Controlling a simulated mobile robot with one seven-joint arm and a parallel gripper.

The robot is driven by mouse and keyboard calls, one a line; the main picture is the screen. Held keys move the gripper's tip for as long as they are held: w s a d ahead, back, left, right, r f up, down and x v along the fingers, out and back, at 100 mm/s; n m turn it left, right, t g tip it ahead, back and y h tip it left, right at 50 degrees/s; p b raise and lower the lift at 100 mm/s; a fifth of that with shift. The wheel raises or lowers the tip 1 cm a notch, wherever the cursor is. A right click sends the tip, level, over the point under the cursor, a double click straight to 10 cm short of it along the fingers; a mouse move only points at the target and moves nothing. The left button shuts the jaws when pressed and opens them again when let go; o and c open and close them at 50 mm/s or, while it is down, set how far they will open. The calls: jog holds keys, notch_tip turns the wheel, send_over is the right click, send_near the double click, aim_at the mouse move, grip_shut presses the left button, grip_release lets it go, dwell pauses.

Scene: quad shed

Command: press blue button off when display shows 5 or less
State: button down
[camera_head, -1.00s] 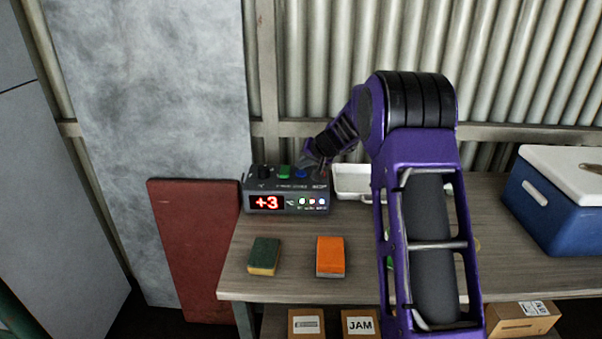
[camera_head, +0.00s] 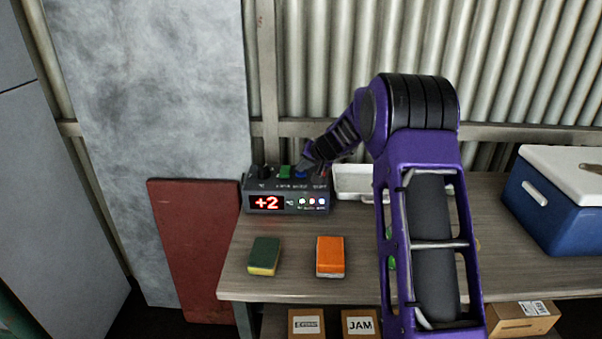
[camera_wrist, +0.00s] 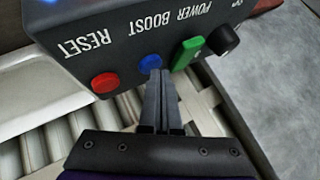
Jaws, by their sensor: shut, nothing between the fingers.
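The dark control box (camera_head: 287,204) stands at the back left of the bench, and its red display (camera_head: 267,203) reads +2. In the wrist view the box (camera_wrist: 125,37) has a blue button (camera_wrist: 150,63) labelled BOOST, between a red RESET button (camera_wrist: 104,83) and a green POWER switch (camera_wrist: 187,53). My gripper (camera_wrist: 160,76) is shut and empty. Its fingertips are right at the blue button and cover its lower edge; I cannot tell whether they touch or press it. In the head view my gripper (camera_head: 306,165) is above the box's top, partly hiding the buttons.
A black knob (camera_wrist: 223,38) sits beside the green switch. A white tray (camera_head: 352,196) stands right of the box. A blue and white cooler (camera_head: 563,205) stands at the right.

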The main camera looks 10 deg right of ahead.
aim_at(302, 175)
jog(key=shift+f, duration=0.25)
jog(key=shift+r, duration=0.15)
jog(key=shift+r+p, duration=0.45)
jog(key=shift+r, duration=0.3)
jog(key=shift+r, duration=0.1)
jog(key=shift+r+p, duration=1.55)
jog(key=shift+r, duration=0.9)
